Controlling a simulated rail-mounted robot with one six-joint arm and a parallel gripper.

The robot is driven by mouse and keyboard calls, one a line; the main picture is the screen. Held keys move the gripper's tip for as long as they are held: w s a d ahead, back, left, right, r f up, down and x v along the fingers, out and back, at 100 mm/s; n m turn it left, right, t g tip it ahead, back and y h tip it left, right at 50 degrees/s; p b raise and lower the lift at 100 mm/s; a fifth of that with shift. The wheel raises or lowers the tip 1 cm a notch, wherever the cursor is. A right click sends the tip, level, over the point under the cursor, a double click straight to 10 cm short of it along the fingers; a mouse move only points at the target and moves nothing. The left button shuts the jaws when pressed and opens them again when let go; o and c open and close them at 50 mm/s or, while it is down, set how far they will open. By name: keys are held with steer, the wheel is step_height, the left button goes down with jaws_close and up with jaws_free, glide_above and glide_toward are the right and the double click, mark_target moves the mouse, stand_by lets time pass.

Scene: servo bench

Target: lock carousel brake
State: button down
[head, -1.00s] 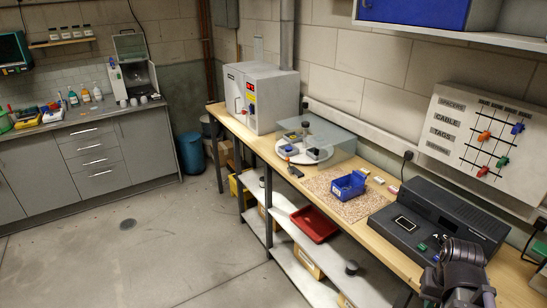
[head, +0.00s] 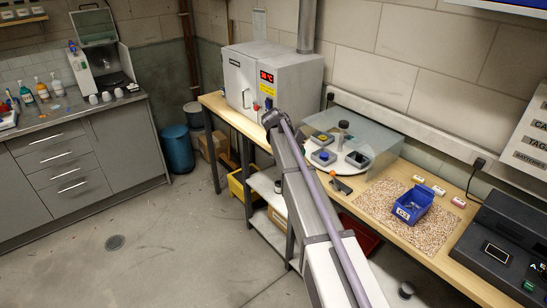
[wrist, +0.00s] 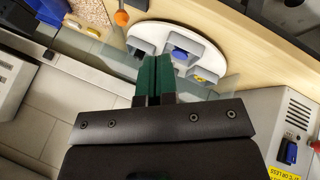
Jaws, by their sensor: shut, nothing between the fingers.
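The white round carousel (head: 338,172) sits on the wooden bench behind a clear shield (head: 376,138). It carries small bins, one blue (head: 322,157) and one dark (head: 357,160). A small dark handle with an orange part (head: 341,186) lies at its front edge; I cannot tell whether it is the brake or how it is set. In the wrist view, the carousel (wrist: 213,52) is beyond the fingers, with an orange knob (wrist: 122,18) beside it. My gripper (wrist: 155,65) is shut and empty, its green fingers together. In the head view its fingers are hidden.
A grey oven (head: 270,85) with a red display stands left of the carousel; its corner (wrist: 285,120) is close at the right in the wrist view. A blue bin (head: 411,206) stands on a speckled mat (head: 375,205). The floor in front is clear.

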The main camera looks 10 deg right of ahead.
steer(key=s+d+f+m+b, duration=0.1)
steer(key=s+d+f+b, duration=0.1)
steer(key=d+f+b, duration=0.5)
steer(key=shift+s+d+f+b, duration=0.25)
steer(key=shift+s+d+b, duration=0.25)
steer(key=shift+d, duration=0.7)
steer(key=shift+a+r, duration=0.1)
steer(key=shift+r, duration=0.1)
